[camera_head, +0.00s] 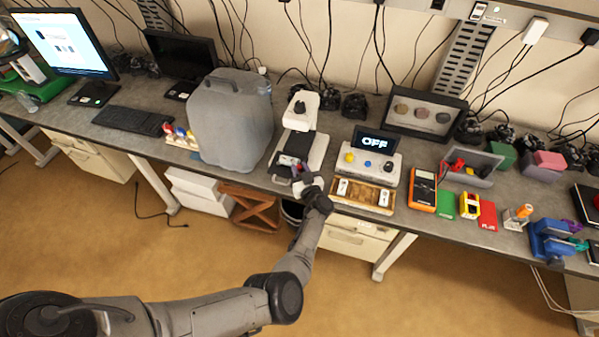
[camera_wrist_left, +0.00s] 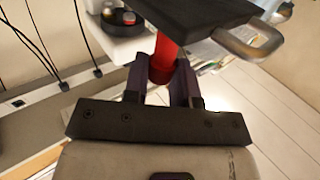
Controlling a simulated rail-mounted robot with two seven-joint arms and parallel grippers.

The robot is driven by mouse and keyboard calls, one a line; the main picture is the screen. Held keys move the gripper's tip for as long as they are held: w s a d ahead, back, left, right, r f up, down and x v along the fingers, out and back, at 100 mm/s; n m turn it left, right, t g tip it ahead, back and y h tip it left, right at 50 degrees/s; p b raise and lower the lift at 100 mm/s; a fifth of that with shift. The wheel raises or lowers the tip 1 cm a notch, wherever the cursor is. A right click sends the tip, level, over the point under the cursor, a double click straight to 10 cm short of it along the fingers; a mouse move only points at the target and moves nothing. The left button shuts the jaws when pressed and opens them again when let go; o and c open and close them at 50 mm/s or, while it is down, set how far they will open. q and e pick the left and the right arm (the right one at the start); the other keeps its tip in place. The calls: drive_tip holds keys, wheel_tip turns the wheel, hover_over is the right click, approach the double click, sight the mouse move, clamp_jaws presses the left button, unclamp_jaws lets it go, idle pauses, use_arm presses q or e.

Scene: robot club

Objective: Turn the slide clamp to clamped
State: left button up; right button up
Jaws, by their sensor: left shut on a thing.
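A white device (camera_head: 302,107) with a black knob on top stands on the bench in the head view. A dark part with a metal loop sits at its front. My left gripper (camera_head: 297,173) is at this front part. In the left wrist view, the gripper (camera_wrist_left: 163,78) is shut on a red post (camera_wrist_left: 164,55), one finger on each side. A dark plate (camera_wrist_left: 200,20) with a metal loop (camera_wrist_left: 250,40) lies across the top of the post. I cannot tell which part is the slide clamp or how it is set. My right gripper is not in view.
A large grey jerrycan (camera_head: 232,120) stands close on the left. An orange multimeter (camera_head: 423,189) lies further right. The bench's front edge runs below my gripper.

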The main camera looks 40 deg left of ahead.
use_arm(q)
drive_tip(key=shift+n+g+y, duration=0.3)
drive_tip(key=shift+n+g, duration=0.1)
drive_tip(key=shift+g, duration=0.2)
drive_tip(key=o, duration=0.9)
